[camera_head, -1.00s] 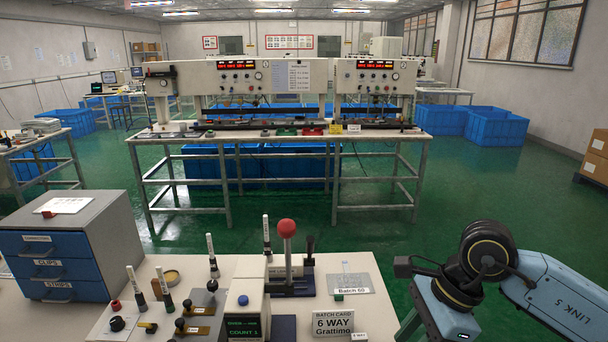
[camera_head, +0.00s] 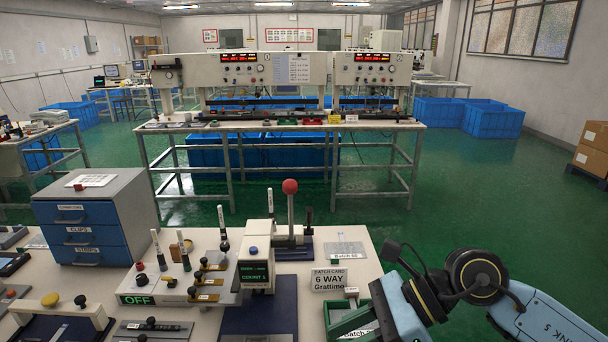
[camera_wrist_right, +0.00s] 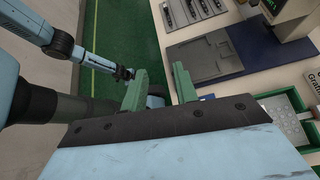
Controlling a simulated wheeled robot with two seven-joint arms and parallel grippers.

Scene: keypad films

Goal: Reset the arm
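My right arm (camera_head: 440,295) comes in from the right in the head view, bent beside the table's right end. My left arm is not in the head view.
The white table (camera_head: 205,325) holds a grey drawer cabinet (camera_head: 140,200), a counter device (camera_head: 256,268), a red-knobbed lever press (camera_head: 290,187), a batch card (camera_head: 328,280) and a green bin (camera_head: 335,318) beside my right arm. A dark blue mat (camera_head: 272,320) lies in front.

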